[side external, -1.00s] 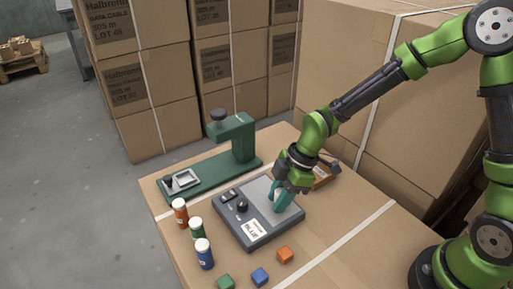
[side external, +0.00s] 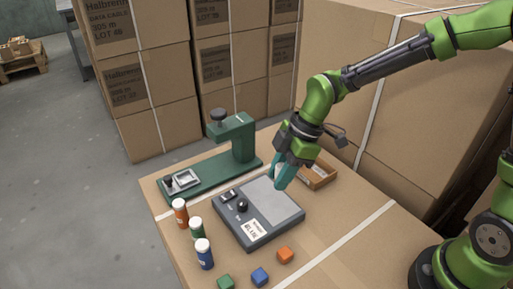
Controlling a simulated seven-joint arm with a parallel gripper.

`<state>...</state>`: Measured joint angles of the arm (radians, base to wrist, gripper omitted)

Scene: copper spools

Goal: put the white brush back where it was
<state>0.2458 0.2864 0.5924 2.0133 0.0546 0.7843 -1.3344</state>
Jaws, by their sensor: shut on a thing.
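My gripper (side external: 284,176) has teal fingers and is shut, pointing down above the back right part of the grey device. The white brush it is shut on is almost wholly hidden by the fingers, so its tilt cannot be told. The grey device (side external: 258,214) has a light flat plate, a black knob, small buttons and a white label. A shallow brown tray (side external: 322,178) stands just behind and right of the gripper, partly hidden by it; I cannot see all of its inside.
A green press-like stand (side external: 238,148) is behind the device. Orange, green and blue bottles with white caps (side external: 204,254) stand at the left. Green, blue and orange cubes (side external: 260,277) lie in front. Large cartons (side external: 400,60) rise behind. The box top is bare at the right.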

